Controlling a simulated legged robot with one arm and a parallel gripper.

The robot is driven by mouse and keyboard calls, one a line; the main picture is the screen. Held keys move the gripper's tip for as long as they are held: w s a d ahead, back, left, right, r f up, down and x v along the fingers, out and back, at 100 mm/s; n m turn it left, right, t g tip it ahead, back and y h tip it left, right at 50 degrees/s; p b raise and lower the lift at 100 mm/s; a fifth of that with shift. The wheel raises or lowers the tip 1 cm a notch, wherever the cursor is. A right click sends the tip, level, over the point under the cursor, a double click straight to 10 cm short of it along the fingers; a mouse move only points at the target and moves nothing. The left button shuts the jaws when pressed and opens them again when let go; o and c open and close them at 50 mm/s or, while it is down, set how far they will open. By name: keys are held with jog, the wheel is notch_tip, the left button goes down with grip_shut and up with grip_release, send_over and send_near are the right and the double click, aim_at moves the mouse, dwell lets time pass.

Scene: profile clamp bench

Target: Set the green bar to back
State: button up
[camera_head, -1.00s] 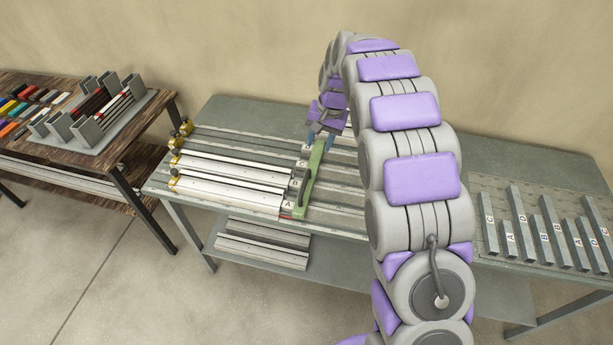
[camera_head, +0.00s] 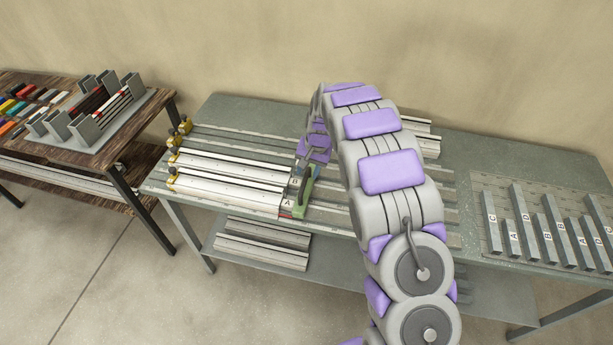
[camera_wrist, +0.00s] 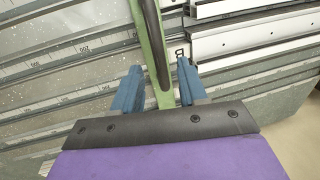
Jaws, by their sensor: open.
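The green bar (camera_head: 304,200) lies across the rails near the right ends of the white profiles (camera_head: 236,172), beside blocks marked A and B. Its far part is hidden behind my arm and gripper in the head view. My gripper (camera_wrist: 152,82) is open, with one blue finger on each side of the green bar (camera_wrist: 148,28) in the wrist view. A dark handle runs along the bar. I cannot tell whether the fingers touch it.
The clamp bench (camera_head: 232,108) carries several rails with yellow-tipped stops (camera_head: 178,150) at left. Lettered grey blocks (camera_head: 545,220) stand on a plate at right. A wooden table (camera_head: 108,155) with a grey rack is at far left.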

jog(key=shift+a+f, duration=0.15)
jog(key=shift+f, duration=0.6)
jog(key=shift+a+f, duration=0.15)
jog(key=shift+f, duration=0.55)
grip_shut()
